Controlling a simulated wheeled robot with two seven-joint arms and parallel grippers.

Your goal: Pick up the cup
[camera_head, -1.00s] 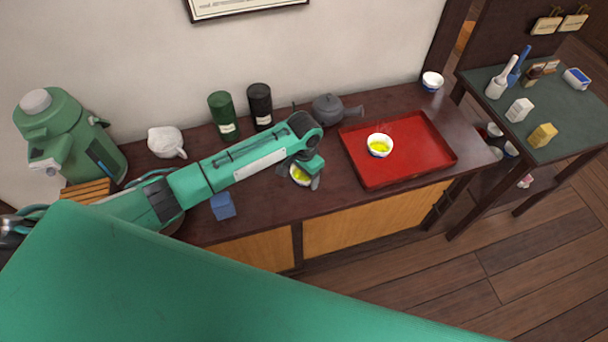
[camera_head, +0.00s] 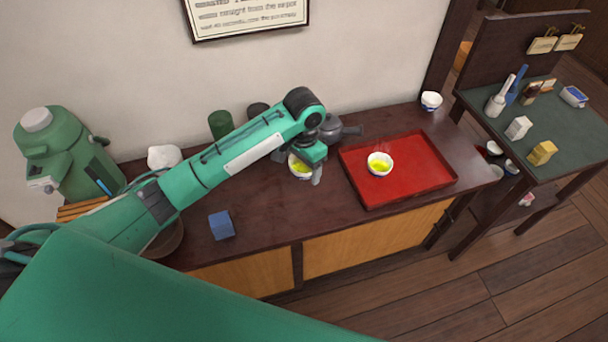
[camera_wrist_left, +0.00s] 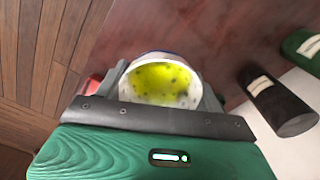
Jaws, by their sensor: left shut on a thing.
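A small white cup (camera_head: 299,168) with yellow-green tea in it is between the fingers of my left gripper (camera_head: 304,172), left of the red tray. In the left wrist view the same cup (camera_wrist_left: 158,83) sits between the two fingers, which close on its sides. My left gripper is shut on it. The gripper hides part of the cup in the head view, and I cannot tell how far it is above the counter. A second cup (camera_head: 379,164) with yellow-green tea stands on the red tray (camera_head: 420,180). My right gripper is not in view.
A grey teapot (camera_head: 335,130), a green canister (camera_head: 220,123) and a white pitcher (camera_head: 164,157) stand behind my arm. A green dispenser (camera_head: 65,150) is at the left. An empty white cup (camera_head: 431,100) stands at the back right.

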